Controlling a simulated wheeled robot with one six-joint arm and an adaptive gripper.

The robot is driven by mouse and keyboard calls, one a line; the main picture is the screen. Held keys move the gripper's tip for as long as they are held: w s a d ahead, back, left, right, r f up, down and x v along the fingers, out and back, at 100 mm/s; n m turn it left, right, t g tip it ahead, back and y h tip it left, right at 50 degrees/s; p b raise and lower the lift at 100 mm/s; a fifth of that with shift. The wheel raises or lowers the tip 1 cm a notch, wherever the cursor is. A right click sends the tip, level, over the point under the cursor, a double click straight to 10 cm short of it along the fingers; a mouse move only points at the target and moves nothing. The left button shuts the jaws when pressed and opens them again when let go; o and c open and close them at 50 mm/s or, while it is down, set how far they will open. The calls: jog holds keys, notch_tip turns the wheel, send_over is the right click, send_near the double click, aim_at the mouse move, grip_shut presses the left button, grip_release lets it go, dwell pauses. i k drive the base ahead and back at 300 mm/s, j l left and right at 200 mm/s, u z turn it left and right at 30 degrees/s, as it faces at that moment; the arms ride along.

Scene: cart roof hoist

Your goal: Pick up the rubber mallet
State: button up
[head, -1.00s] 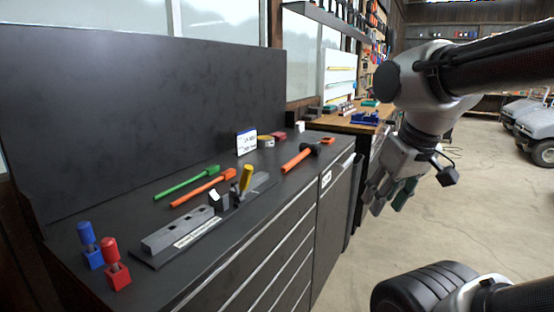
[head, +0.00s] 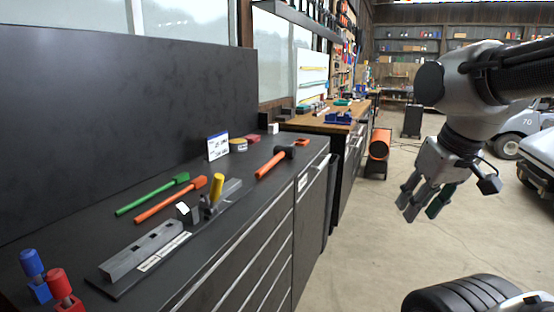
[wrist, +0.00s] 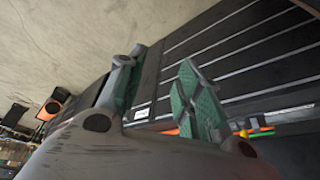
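The rubber mallet (head: 270,165) lies on the dark workbench top (head: 240,192) in the head view, with an orange handle and a black head at its far end. My gripper (head: 422,210) hangs over the open floor to the right of the bench, well apart from the mallet. Its fingers point down and are spread, with nothing between them. In the wrist view, my gripper (wrist: 160,88) shows green finger pads with a gap between them. The bench drawers appear behind the fingers there, and the mallet cannot be made out for certain.
A green tool (head: 152,194) and an orange tool (head: 170,200) lie left of the mallet. A small sign (head: 217,146) stands behind.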

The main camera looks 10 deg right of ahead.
aim_at(279, 151)
jog(key=i+l+u, duration=0.35)
jog(key=i+l, duration=0.15)
jog(key=i+l+u, duration=0.2)
jog(key=l, duration=0.2)
jog(key=i+l+u, duration=0.35)
jog(key=l, duration=0.4)
jog(key=i+l+u, duration=0.2)
jog(key=l, duration=0.2)
